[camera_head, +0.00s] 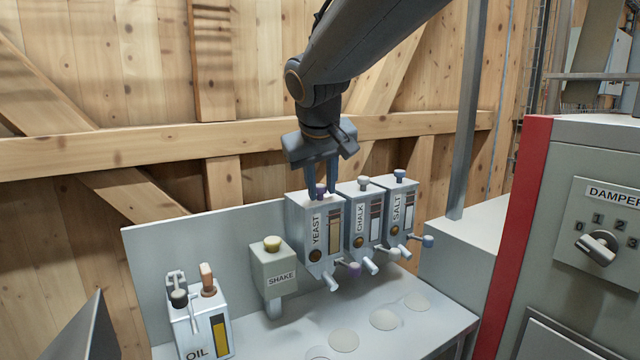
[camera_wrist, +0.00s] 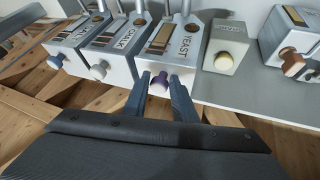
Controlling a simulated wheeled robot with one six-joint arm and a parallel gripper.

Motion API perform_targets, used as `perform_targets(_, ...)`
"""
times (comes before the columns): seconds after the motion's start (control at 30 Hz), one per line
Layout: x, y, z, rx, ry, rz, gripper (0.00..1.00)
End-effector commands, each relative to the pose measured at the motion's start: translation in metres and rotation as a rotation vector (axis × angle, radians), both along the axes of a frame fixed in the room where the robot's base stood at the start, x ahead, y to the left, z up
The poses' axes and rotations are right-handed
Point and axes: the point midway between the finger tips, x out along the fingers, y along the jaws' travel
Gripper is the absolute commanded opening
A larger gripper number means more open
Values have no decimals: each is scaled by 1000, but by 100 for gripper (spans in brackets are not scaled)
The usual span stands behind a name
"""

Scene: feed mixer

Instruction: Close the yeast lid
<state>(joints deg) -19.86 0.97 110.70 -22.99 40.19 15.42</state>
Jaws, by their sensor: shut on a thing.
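The yeast dispenser (camera_head: 306,232) is a grey box labelled YEAST, with a level window and a spout with a purple-handled lever in front. Its lid carries a purple knob (camera_head: 320,190). The lid looks down on the box, but I cannot tell whether it is fully closed. My gripper (camera_head: 321,186) points down from above with its fingers on either side of the purple knob. The wrist view also shows the purple knob (camera_wrist: 158,84) between the two blue-grey fingers, which are shut on it.
The chalk dispenser (camera_head: 357,225) and salt dispenser (camera_head: 398,210) stand close on the right. The shake box (camera_head: 275,275) and oil container (camera_head: 205,325) stand to the left. The counter (camera_head: 430,325) has round pale discs in front. A wooden wall is behind; a red-edged damper cabinet (camera_head: 570,220) is at right.

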Motion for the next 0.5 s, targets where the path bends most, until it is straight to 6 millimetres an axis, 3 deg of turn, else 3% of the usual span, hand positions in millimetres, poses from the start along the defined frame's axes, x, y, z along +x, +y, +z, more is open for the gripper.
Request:
perform_targets(0.03,-4,-2,-9,-7,20,-3,0)
perform_targets(0.47,-4,-2,-11,-6,21,-3,0)
perform_targets(0.5,-4,-2,-11,-6,21,-3,30)
